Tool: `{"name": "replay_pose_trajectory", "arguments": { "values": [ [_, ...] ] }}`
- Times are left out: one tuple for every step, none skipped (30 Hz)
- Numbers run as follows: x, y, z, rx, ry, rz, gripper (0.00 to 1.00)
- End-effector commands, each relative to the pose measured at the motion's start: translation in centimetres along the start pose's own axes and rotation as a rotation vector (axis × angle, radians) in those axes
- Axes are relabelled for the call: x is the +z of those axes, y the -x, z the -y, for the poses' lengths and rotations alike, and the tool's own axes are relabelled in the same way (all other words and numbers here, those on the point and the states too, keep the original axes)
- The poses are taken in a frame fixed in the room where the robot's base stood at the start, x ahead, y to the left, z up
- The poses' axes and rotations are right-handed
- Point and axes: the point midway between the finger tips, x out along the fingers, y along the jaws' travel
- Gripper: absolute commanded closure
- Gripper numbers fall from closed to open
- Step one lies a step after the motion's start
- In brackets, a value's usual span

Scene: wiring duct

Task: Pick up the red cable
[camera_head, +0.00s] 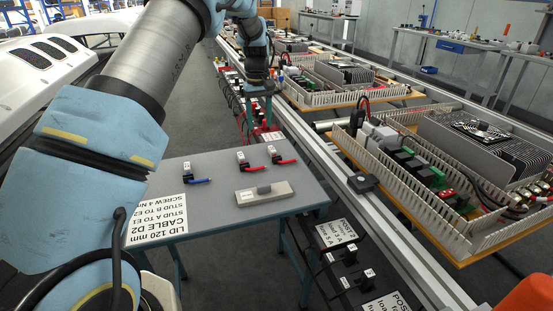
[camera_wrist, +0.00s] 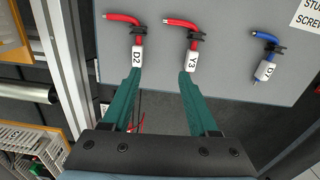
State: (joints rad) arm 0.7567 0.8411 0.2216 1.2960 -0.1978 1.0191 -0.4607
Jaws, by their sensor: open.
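Two red cables lie on the grey table (camera_head: 225,165). One (camera_head: 286,161) is at the right and shows in the wrist view with a white tag reading D2 (camera_wrist: 137,54). The other (camera_head: 257,167) is beside it and bears a tag reading Y3 (camera_wrist: 191,59). Each has a dark clip by its tag. My gripper (camera_head: 259,115) is open and empty at the table's far edge. In the wrist view its green fingers (camera_wrist: 160,75) point at the two tags, left finger by D2 and right finger by Y3. I cannot tell its height above them.
A blue cable (camera_head: 200,181) with a tag lies to the left. A grey block (camera_head: 264,192) sits in front of the red cables. A printed sheet (camera_head: 157,219) lies at the table's left. A rail with duct panels (camera_head: 470,225) runs along the right.

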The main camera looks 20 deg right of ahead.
Motion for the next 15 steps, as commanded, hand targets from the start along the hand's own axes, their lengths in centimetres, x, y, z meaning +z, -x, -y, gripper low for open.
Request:
{"name": "replay_pose_trajectory", "arguments": {
  "values": [
    [0.1,-0.7,-2.0,-0.005,-0.012,0.0,0.4],
    [0.3,-0.9,-2.8,-0.008,-0.015,0.002,0.4],
    [0.3,-1.1,-3.7,-0.009,-0.017,0.002,0.4],
    [0.4,-1.3,-4.2,-0.01,-0.019,0.003,0.4],
    [0.5,-1.4,-4.6,-0.012,-0.02,0.004,0.4],
    [0.6,-1.7,-5.0,-0.013,-0.02,0.005,0.4],
    [0.6,-2.0,-5.2,-0.014,-0.02,0.006,0.4],
    [0.6,-2.4,-5.2,-0.014,-0.02,0.007,0.4],
    [0.6,-3.0,-5.2,-0.015,-0.02,0.007,0.4],
    [0.7,-3.4,-5.2,-0.015,-0.02,0.007,0.4],
    [0.7,-3.9,-5.2,-0.015,-0.02,0.007,0.4],
    [0.7,-4.5,-5.1,-0.015,-0.02,0.006,0.4],
    [0.7,-5.0,-5.1,-0.015,-0.021,0.007,0.4],
    [0.7,-5.4,-5.1,-0.015,-0.021,0.007,0.4],
    [0.6,-5.9,-5.1,-0.014,-0.021,0.006,0.4]
  ]
}}
